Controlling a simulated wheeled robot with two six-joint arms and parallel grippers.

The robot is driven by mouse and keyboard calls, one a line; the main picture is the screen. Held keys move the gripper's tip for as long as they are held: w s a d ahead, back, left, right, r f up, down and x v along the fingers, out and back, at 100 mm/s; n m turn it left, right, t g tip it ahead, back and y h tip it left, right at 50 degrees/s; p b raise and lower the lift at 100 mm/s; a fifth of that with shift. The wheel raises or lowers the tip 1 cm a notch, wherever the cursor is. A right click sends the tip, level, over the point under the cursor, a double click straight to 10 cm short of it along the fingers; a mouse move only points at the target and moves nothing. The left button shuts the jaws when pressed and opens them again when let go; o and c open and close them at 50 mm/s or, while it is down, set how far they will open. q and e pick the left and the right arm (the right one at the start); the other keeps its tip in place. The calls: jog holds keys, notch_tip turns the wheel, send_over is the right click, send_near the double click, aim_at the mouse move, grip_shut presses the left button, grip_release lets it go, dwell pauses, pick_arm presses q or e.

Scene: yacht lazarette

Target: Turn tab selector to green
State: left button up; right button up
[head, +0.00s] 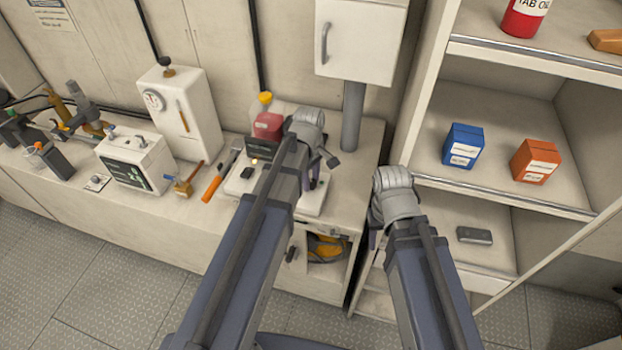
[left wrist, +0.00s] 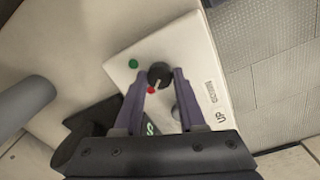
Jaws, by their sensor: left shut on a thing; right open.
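The tab selector (left wrist: 159,70) is a round black knob with a pale pointer mark on a white plate (left wrist: 192,50). In the left wrist view, a green dot (left wrist: 133,64) is to its upper left and a red dot (left wrist: 151,90) is just below its lower left edge. The pale mark points down toward the red dot. My left gripper (left wrist: 164,76) is shut on the knob, one finger on each side. In the head view my left arm hides the knob, and the left gripper (head: 318,168) is over the plate (head: 309,207). My right gripper (head: 374,232) is open and apart, near the shelf.
A red object (head: 267,126) stands behind the plate, and a grey post (head: 352,118) rises to its right. An orange-handled tool (head: 213,187) lies left of it. Shelves with a blue box (head: 463,146) and an orange box (head: 535,161) stand at right.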

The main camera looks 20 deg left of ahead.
pick_arm(q)
grip_shut()
jog(key=shift+m, duration=0.3)
jog(key=m, duration=0.2)
jog(key=shift+m, duration=0.4)
jog(key=m, duration=0.4)
jog(key=shift+m, duration=0.3)
jog(key=m, duration=0.4)
jog(key=shift+m, duration=1.8)
jog(key=shift+m+g, duration=0.3)
